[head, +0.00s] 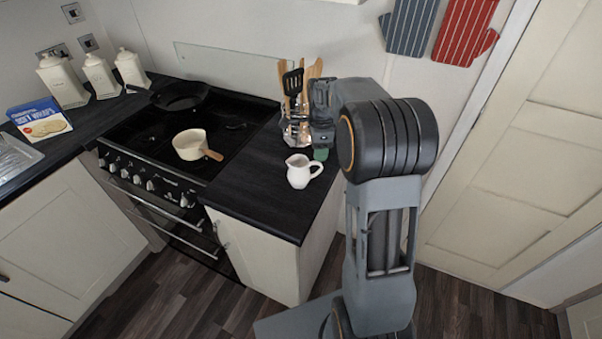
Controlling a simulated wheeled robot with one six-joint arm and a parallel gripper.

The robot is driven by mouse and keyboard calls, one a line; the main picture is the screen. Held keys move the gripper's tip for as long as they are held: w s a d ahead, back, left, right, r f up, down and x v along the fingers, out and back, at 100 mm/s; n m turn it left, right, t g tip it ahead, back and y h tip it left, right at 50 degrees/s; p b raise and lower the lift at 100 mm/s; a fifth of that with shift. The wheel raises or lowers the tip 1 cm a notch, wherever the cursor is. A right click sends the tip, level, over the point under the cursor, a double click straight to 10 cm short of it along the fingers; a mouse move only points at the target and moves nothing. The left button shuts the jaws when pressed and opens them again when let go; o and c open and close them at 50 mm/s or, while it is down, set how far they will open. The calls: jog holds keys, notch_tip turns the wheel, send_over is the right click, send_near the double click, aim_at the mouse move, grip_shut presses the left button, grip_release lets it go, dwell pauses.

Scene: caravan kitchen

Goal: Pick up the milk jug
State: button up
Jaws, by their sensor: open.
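The milk jug (299,172) is small and white and stands upright on the dark counter to the right of the stove. Its handle points right and its spout points left. My gripper (318,142) is above and behind the jug, near the utensil holder, and apart from the jug as far as I can see. It is open, though its fingers are small and partly hidden by my arm.
A utensil holder (299,128) with several utensils stands behind the jug. A green item (321,154) is close beside it. A cream saucepan (189,144) and a black frying pan (181,96) sit on the stove. The counter in front of the jug is clear.

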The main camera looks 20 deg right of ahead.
aim_at(319, 164)
jog(key=shift+f+p, duration=0.65)
jog(key=shift+f, duration=2.55)
grip_shut()
